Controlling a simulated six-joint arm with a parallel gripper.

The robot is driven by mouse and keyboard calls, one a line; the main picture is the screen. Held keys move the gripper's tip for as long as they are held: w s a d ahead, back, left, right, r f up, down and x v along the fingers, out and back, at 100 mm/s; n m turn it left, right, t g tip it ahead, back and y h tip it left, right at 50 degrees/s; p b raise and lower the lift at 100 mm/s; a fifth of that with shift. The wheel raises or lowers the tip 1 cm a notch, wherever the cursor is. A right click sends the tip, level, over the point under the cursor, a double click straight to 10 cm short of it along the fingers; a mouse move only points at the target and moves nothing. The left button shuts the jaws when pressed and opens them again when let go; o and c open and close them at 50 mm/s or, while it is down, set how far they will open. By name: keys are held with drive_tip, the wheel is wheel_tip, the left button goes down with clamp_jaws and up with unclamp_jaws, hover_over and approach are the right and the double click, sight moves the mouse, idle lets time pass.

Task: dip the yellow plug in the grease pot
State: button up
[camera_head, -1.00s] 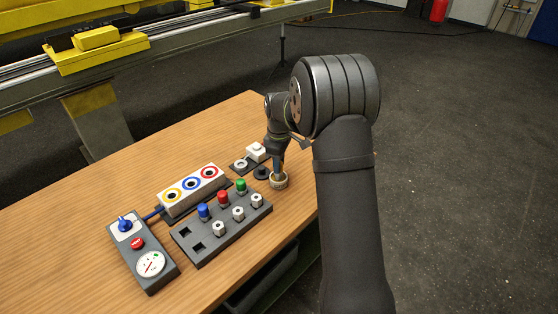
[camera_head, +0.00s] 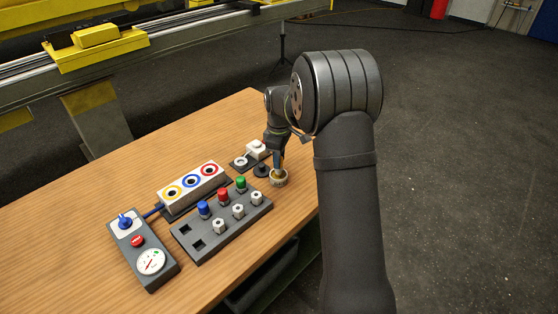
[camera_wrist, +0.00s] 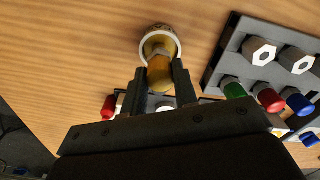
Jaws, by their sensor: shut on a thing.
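The yellow plug (camera_wrist: 159,74) is held between the fingers of my gripper (camera_wrist: 160,85) in the wrist view. The grease pot (camera_wrist: 174,37) is a small round pale cup with yellowish grease showing inside. The plug's far end overlaps the pot's mouth; I cannot tell how deep it reaches. In the head view my gripper (camera_head: 277,160) points down over the pot (camera_head: 279,183) near the table's right edge, and partly hides the plug.
A dark rack (camera_head: 209,253) holds blue, red and green plugs and several hex nuts, with two empty holes. Behind it stands a white block with yellow, blue and red rings (camera_head: 191,184). A control box (camera_head: 143,256) is at the left.

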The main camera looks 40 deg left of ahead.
drive_tip(key=shift+r, duration=2.1)
